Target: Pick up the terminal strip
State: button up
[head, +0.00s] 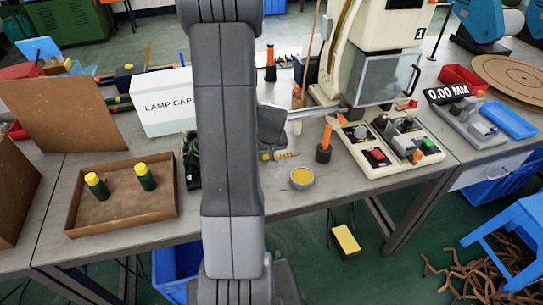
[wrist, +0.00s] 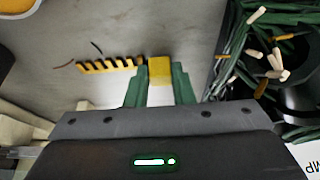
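The terminal strip (wrist: 112,65) is a yellow-orange comb-like piece with dark teeth. It lies at the bench's front part, and one end meets a plain yellow block (wrist: 159,70). In the head view the strip (head: 287,154) shows just right of my arm. My gripper (wrist: 160,75) has its two green fingers on either side of the yellow block, with little or no gap visible. I cannot tell whether the fingers press on it or whether the strip is off the bench.
A round tin (head: 302,177) and an orange-handled tool (head: 324,148) stand right of the strip. A dark container (wrist: 285,70) with green leads is close on the wrist view's right. The LAMP CAPS box (head: 168,103) and a wooden tray (head: 122,212) are to the left.

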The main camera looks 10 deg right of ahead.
grip_shut()
